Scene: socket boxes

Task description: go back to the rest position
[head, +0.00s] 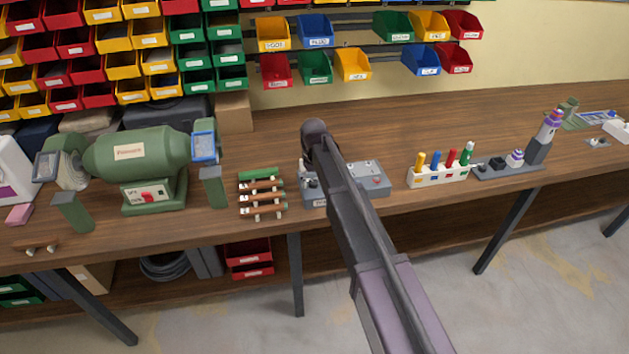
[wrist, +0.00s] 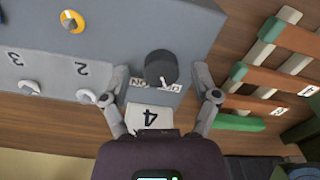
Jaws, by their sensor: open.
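My gripper shows in the wrist view (wrist: 158,84), its two fingers spread open with nothing gripped. It is at the edge of a grey control box (wrist: 130,35). Whether a finger touches the box is unclear. In the head view my arm reaches over the grey box (head: 366,172) on the bench and hides part of it; the fingers are mostly hidden there.
A rack of wooden-handled pieces (head: 262,197) stands left of the box, and a green bench grinder (head: 140,160) farther left. A white holder with coloured pegs (head: 438,178) stands to the right. Bare bench (head: 390,125) lies behind the box.

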